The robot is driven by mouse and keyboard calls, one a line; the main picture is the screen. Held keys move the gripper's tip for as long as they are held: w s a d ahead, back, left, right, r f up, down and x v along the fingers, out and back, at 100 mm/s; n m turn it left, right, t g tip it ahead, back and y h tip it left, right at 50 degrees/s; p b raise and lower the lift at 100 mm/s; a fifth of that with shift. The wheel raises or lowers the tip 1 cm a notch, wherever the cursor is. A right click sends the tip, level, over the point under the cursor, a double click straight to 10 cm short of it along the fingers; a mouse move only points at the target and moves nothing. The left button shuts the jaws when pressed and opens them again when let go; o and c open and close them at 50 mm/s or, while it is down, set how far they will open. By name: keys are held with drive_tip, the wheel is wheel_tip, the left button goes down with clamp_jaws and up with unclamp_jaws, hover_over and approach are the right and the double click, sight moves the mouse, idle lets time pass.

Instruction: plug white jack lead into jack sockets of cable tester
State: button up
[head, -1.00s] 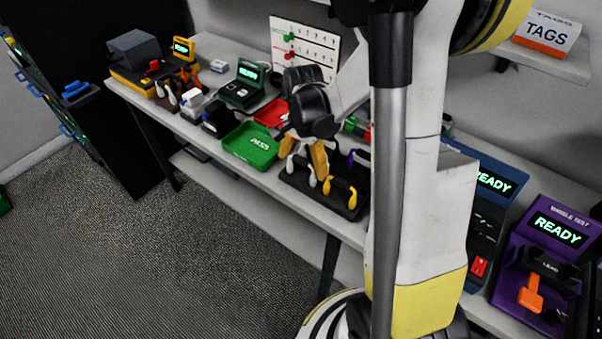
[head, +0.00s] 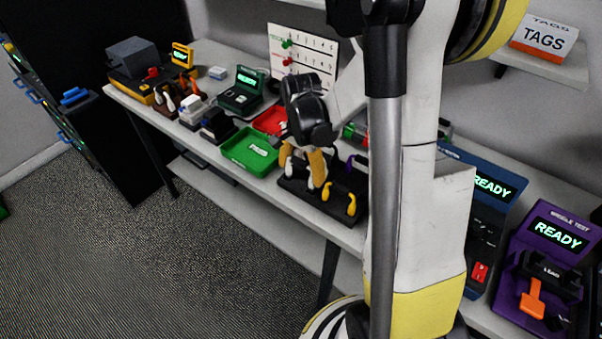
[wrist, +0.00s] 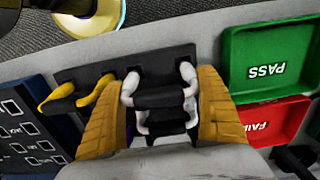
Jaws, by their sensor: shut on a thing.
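My gripper (wrist: 163,112) has its two yellow fingers shut on the white jack lead (wrist: 128,88), one finger on each side. The lead's white ends and black middle part show between the fingers. The lead is at a black rack (wrist: 180,60); I cannot tell if its ends still sit in it. In the head view my gripper (head: 304,170) is low over the rack (head: 325,203), with a white end (head: 311,184) of the lead beside a finger. A blue tester (head: 488,190) reading READY stands to the right, partly behind my arm; its sockets are unclear.
A yellow lead (wrist: 75,95) is in the rack beside the white one. A green PASS tray (head: 250,150) and red tray (head: 271,121) lie left of the rack.

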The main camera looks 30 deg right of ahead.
wheel_tip(320, 180, up, 12)
drive_tip(key=p, duration=0.5)
drive_tip(key=shift+f, duration=0.25)
